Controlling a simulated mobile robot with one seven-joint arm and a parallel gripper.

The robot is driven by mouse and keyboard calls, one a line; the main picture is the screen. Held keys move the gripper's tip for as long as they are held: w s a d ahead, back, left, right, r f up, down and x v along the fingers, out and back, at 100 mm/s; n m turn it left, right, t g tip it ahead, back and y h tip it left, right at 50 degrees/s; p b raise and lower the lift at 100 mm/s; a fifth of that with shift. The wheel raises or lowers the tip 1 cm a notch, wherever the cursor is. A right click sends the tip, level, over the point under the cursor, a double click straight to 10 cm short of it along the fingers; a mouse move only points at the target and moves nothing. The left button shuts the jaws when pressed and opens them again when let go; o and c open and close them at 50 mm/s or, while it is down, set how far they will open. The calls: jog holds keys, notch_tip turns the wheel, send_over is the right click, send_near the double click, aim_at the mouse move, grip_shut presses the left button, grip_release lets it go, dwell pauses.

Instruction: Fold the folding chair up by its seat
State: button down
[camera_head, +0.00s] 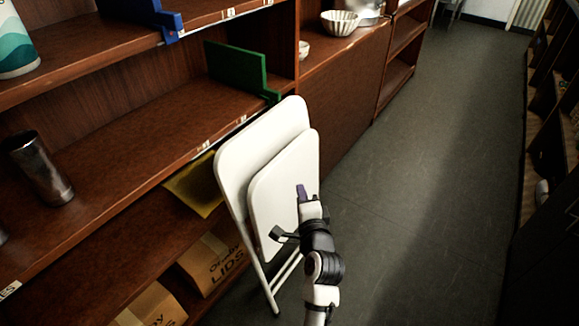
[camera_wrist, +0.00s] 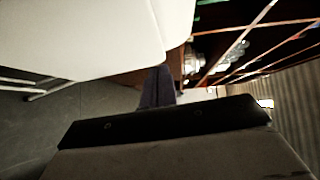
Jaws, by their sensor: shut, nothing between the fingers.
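The white folding chair (camera_head: 235,160) stands upright against the wooden shelf. Its seat (camera_head: 285,190) lies nearly flat against the backrest, so the chair looks folded or almost folded. Its metal legs reach the floor below. My gripper (camera_head: 302,192) is shut and empty, in front of the seat's right part in the head view; whether it touches the seat I cannot tell. In the wrist view the gripper's dark fingers (camera_wrist: 158,86) are together, close beside a large white panel (camera_wrist: 80,40) of the chair. Part of the seat's lower right is hidden behind my arm.
The wooden shelf (camera_head: 110,150) fills the left, holding a metal tumbler (camera_head: 40,170), a green bookend (camera_head: 238,68) and cardboard boxes (camera_head: 212,262). A white bowl (camera_head: 340,22) stands farther back. Dark grey floor (camera_head: 420,180) is clear to the right, up to another shelf (camera_head: 550,110).

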aim_at(271, 163)
jog(key=shift+w+a+f+p, duration=0.15)
jog(key=shift+w+a+p, duration=0.4)
jog(key=shift+w, duration=1.15)
jog(key=shift+w+a+f+p, duration=0.1)
jog(key=shift+w+a+p, duration=0.1)
jog(key=shift+w+a, duration=1.15)
jog(key=shift+w+a+f+p, duration=0.15)
jog(key=shift+w+a+p, duration=0.2)
jog(key=shift+w, duration=1.75)
jog(key=a+p, duration=0.1)
jog(key=p, duration=0.1)
jog(key=w+a+p, duration=0.1)
jog(key=shift+w+r+n+g+p, duration=0.15)
jog(key=shift+r+n+g+p, duration=0.15)
jog(key=shift+r+p, duration=0.1)
jog(key=shift+w+a+f+p, duration=0.2)
jog(key=shift+w+a, duration=0.1)
jog(key=shift+a, duration=0.1)
jog(key=shift+w+a+f+p, duration=0.15)
jog(key=shift+w+a, duration=0.1)
jog(key=shift+a, duration=0.15)
